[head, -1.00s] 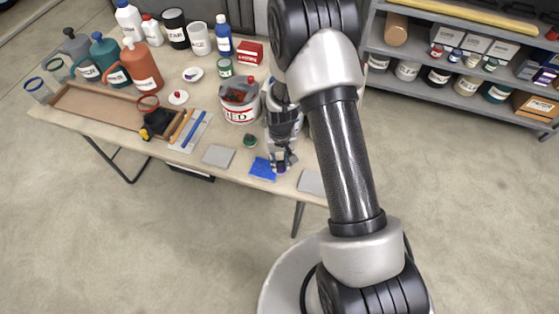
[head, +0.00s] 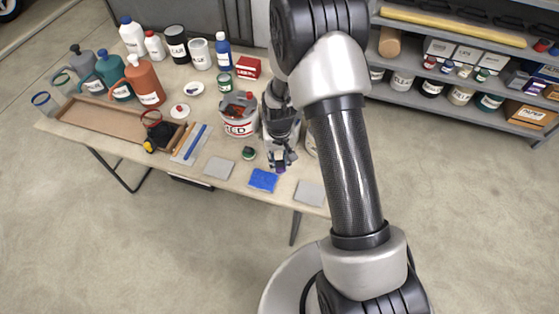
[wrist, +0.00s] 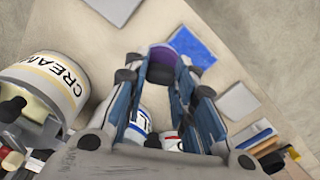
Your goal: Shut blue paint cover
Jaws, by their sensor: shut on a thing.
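My gripper (head: 281,164) is low over the front part of the table, right of a small green-topped jar. In the wrist view its fingers (wrist: 165,68) are shut on a small dark purple round piece (wrist: 162,62), possibly a cover. A purple spot also shows at the fingertips in the head view. Between the finger links in the wrist view, a white jar with blue lettering (wrist: 140,122) is partly seen; its top is hidden. I cannot tell for certain which container is the blue paint.
A blue cloth (head: 263,180) lies by the table's front edge between grey pads (head: 219,169). A red-labelled can (head: 239,125) stands left of my gripper. A cream can (wrist: 50,85) is at the wrist view's left. Bottles, jugs and a wooden tray (head: 105,123) fill the table's left.

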